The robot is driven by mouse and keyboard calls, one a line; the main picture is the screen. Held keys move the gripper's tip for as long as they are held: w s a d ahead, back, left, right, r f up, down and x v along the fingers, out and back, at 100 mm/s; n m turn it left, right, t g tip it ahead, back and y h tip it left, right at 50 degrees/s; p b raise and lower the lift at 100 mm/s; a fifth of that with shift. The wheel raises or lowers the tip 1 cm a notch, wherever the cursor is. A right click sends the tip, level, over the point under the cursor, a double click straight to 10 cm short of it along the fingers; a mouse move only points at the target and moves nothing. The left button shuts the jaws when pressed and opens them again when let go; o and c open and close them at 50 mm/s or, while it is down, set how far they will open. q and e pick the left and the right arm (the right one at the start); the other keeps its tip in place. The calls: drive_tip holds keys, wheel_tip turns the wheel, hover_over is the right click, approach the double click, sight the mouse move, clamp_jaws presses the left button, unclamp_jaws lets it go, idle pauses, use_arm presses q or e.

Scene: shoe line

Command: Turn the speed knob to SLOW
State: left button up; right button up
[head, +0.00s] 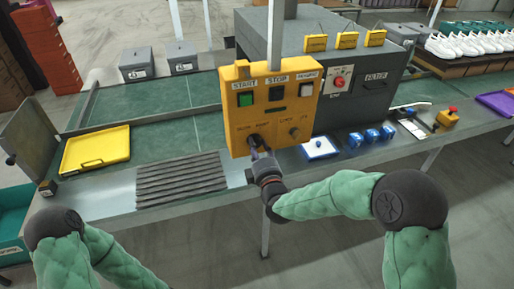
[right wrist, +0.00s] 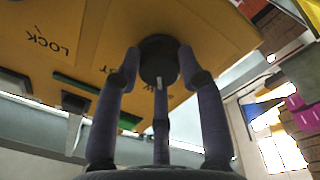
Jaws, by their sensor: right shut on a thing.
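The yellow control box (head: 237,112) hangs on a grey post above the line's front edge. It has START and STOP buttons on top and two dark knobs below. My right gripper (head: 258,146) reaches up to the lower left knob, the speed knob (head: 254,140). In the right wrist view my right gripper (right wrist: 160,75) has its fingers closed around this round black knob (right wrist: 158,48). A pale mark shows on the knob, but I cannot tell which setting it points to. The small labels by it are partly hidden. My left gripper is out of view; only its arm shows.
The second knob (head: 294,133) is close to the right of my right gripper. A yellow tray (head: 122,146) lies on the left of the line. A white tray (head: 320,154) and blue items (head: 372,136) lie to the right. A grey machine (head: 375,95) stands behind the box.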

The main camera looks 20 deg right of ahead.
drive_tip(key=o, duration=1.1)
drive_tip(key=shift+o, duration=0.2)
drive_tip(key=shift+s, duration=0.1)
drive_tip(key=s, duration=1.1)
drive_tip(key=shift+s+f, duration=0.4)
drive_tip(key=shift+f, duration=0.05)
wheel_tip(320, 180, down, 23)
drive_tip(key=s+a+m+g+y, duration=0.2)
drive_tip(key=s+a+m+g, duration=0.1)
drive_tip(key=m+g, duration=0.5)
drive_tip(key=s+a+f+m+g+y, duration=0.1)
drive_tip(key=s+a+f+m+g, duration=0.3)
drive_tip(key=s+f, duration=1.2)
drive_tip(key=f+m+g, duration=0.1)
drive_tip(key=m+g, duration=0.2)
drive_tip(key=g, duration=0.3)
drive_tip(key=shift+s+a+f+y, duration=0.15)
drive_tip(key=shift+a+y, duration=0.05)
drive_tip(key=shift+y, duration=0.1)
